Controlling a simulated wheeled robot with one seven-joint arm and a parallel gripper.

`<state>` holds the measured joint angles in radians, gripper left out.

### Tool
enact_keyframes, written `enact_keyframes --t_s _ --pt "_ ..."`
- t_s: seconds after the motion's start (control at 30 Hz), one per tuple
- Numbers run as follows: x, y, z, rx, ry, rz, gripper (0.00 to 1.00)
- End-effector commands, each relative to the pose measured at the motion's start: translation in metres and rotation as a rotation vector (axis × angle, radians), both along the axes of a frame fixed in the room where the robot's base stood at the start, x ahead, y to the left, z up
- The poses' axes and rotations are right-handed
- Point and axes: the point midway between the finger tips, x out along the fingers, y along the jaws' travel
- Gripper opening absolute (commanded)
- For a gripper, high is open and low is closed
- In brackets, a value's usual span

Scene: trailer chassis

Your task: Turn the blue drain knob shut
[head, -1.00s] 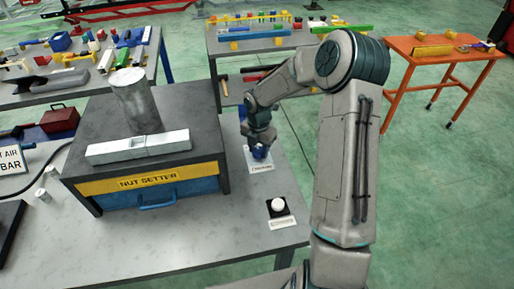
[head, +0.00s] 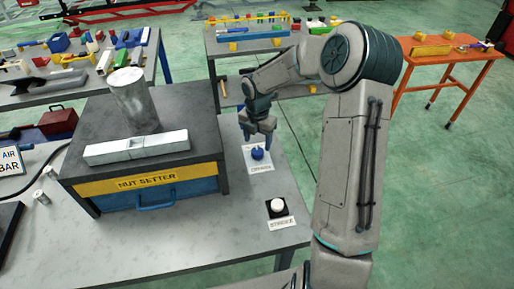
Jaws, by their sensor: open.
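The blue drain knob (head: 257,153) stands on a white labelled plate (head: 260,167) on the grey bench, right of the nut setter box. My gripper (head: 257,139) points down just above and behind the knob, with its fingers apart and nothing visible between them. The knob shows clear below the fingertips. Whether a fingertip touches its top I cannot tell from this view.
The nut setter box (head: 205,135) with a metal cylinder (head: 135,98) and a pale block (head: 137,147) on top stands close on the left. A white button (head: 277,205) on a labelled plate lies nearer the front. Bare bench top lies between button and knob.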

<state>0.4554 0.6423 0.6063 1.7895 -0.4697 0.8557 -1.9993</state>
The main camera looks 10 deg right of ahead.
Motion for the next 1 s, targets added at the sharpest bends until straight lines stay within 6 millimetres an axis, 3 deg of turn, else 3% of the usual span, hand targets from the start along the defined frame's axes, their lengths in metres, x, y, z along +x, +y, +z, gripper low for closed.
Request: enact_keyframes --t_s 0.2,0.4,0.6,1.0 --pt "0.001 0.000 0.051 -0.001 -0.004 0.000 0.61" --pt "0.000 0.000 0.082 -0.001 -0.002 0.000 0.61" --pt "0.000 0.000 0.092 0.001 0.001 0.001 0.61" --pt "0.000 0.000 0.093 0.000 0.000 0.001 0.61"
